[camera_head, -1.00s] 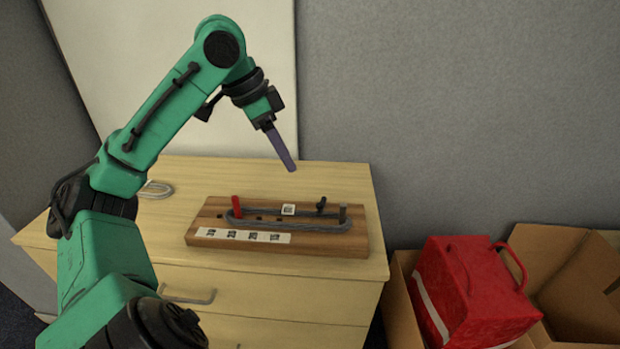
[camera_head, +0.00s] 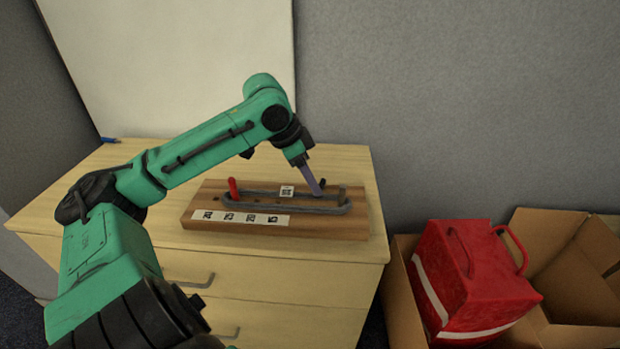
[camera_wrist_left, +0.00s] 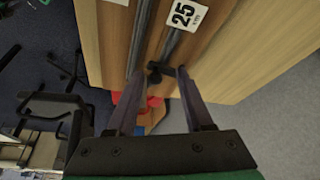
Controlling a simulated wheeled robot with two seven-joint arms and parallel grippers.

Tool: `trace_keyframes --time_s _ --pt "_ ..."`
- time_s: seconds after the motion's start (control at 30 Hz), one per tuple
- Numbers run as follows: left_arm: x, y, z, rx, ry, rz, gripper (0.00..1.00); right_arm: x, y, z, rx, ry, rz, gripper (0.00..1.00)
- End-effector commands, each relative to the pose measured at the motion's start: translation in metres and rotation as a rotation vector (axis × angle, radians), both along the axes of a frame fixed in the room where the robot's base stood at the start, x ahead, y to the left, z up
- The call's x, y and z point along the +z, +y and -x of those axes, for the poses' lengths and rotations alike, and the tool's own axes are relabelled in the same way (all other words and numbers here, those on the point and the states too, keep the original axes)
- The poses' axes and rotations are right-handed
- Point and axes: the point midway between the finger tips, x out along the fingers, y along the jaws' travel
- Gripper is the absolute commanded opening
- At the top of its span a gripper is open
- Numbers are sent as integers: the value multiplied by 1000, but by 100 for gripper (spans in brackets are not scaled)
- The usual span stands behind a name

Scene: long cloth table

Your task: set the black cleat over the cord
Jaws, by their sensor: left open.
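The wooden board (camera_head: 208,206) lies on the cabinet top. A grey cord (camera_head: 290,205) runs in a long loop around a red peg (camera_head: 233,188) at the left and a dark grey peg (camera_head: 341,195) at the right. The small black cleat (camera_head: 322,183) shows beside the finger near the loop's far right side. My left gripper (camera_head: 315,190) points down at it.
A white number tag (camera_head: 286,191) stands near the cord, left of the gripper, and a number strip (camera_head: 240,217) lies along the board's front. A red bag (camera_head: 470,280) sits in an open cardboard box right of the cabinet. A white panel (camera_head: 190,70) stands behind.

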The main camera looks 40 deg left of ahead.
Motion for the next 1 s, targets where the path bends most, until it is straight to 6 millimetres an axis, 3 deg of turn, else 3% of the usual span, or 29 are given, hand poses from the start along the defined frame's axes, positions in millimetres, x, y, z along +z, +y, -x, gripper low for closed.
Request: trace_keyframes --time_s 0.1,0.23,0.53,0.8,1.0 --pt "0 0 0 0 0 0 51 0 4 0 -1 -1 -5 57" --pt "1 0 0 0 0 -1 2 0 4 -1 -1 -2 -6 57" --pt "4 1 -1 20 -7 -3 0 3 2 -1 1 -3 -2 57" --pt "8 -12 -5 223 -9 2 0 30 -2 -1 3 -2 3 57" --pt "3 -12 -5 242 -12 2 0 27 -2 -1 3 -2 3 57"
